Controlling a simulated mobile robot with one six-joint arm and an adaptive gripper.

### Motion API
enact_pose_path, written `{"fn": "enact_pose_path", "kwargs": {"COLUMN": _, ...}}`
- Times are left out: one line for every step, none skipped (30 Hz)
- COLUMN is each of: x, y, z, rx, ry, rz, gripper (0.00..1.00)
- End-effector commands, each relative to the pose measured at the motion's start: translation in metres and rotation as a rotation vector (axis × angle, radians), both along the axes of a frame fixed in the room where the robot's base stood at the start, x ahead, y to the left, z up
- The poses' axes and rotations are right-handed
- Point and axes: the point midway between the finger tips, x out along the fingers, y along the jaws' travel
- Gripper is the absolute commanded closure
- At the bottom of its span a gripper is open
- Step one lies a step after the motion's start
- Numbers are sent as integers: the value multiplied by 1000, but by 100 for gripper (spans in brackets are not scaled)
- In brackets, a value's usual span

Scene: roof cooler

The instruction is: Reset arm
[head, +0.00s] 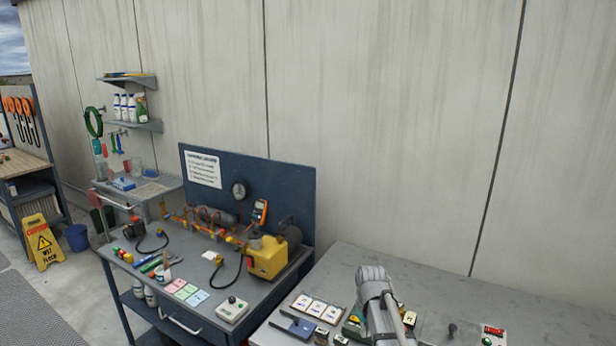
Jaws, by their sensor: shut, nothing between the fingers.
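Part of my arm, light grey with a ribbed rounded end, rises at the bottom of the head view, right of centre. It stands in front of the right-hand grey bench (460,285) and hides part of its top. My gripper does not show in this view, so its fingers cannot be seen.
The right bench carries white cards (316,307), a blue plate with a black handle (292,323) and a red-and-green switch box (493,334). A dark workbench (222,289) with a yellow pump (267,258) stands left. A wet-floor sign (43,243) and blue bucket (76,237) stand far left.

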Motion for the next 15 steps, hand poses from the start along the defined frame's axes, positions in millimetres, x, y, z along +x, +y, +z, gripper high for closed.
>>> {"fn": "enact_pose_path", "kwargs": {"x": -30, "y": -1, "z": 0, "rx": 0, "ry": 0, "rz": -33, "gripper": 100}}
{"fn": "enact_pose_path", "kwargs": {"x": -41, "y": -2, "z": 0, "rx": 0, "ry": 0, "rz": -56, "gripper": 100}}
{"fn": "enact_pose_path", "kwargs": {"x": -55, "y": -2, "z": 0, "rx": 0, "ry": 0, "rz": -84, "gripper": 100}}
{"fn": "enact_pose_path", "kwargs": {"x": -65, "y": -3, "z": 0, "rx": 0, "ry": 0, "rz": -104, "gripper": 100}}
{"fn": "enact_pose_path", "kwargs": {"x": -75, "y": -3, "z": 0, "rx": 0, "ry": 0, "rz": -124, "gripper": 100}}
{"fn": "enact_pose_path", "kwargs": {"x": -86, "y": -4, "z": 0, "rx": 0, "ry": 0, "rz": -150, "gripper": 100}}
{"fn": "enact_pose_path", "kwargs": {"x": -94, "y": -4, "z": 0, "rx": 0, "ry": 0, "rz": -166, "gripper": 100}}
{"fn": "enact_pose_path", "kwargs": {"x": -102, "y": -5, "z": 0, "rx": 0, "ry": 0, "rz": -183, "gripper": 100}}
{"fn": "enact_pose_path", "kwargs": {"x": -110, "y": -5, "z": 0, "rx": -1, "ry": 0, "rz": -201, "gripper": 100}}
{"fn": "enact_pose_path", "kwargs": {"x": -116, "y": -5, "z": 0, "rx": -1, "ry": 0, "rz": -214, "gripper": 100}}
{"fn": "enact_pose_path", "kwargs": {"x": -120, "y": -6, "z": 0, "rx": -1, "ry": 0, "rz": -224, "gripper": 100}}
{"fn": "enact_pose_path", "kwargs": {"x": -125, "y": -6, "z": 0, "rx": -1, "ry": 0, "rz": -237, "gripper": 100}}
{"fn": "enact_pose_path", "kwargs": {"x": -128, "y": -6, "z": 0, "rx": -1, "ry": 0, "rz": -244, "gripper": 100}}
{"fn": "enact_pose_path", "kwargs": {"x": -130, "y": -6, "z": 0, "rx": -1, "ry": 0, "rz": -250, "gripper": 100}}
{"fn": "enact_pose_path", "kwargs": {"x": -132, "y": -6, "z": 0, "rx": -1, "ry": 0, "rz": -255, "gripper": 100}}
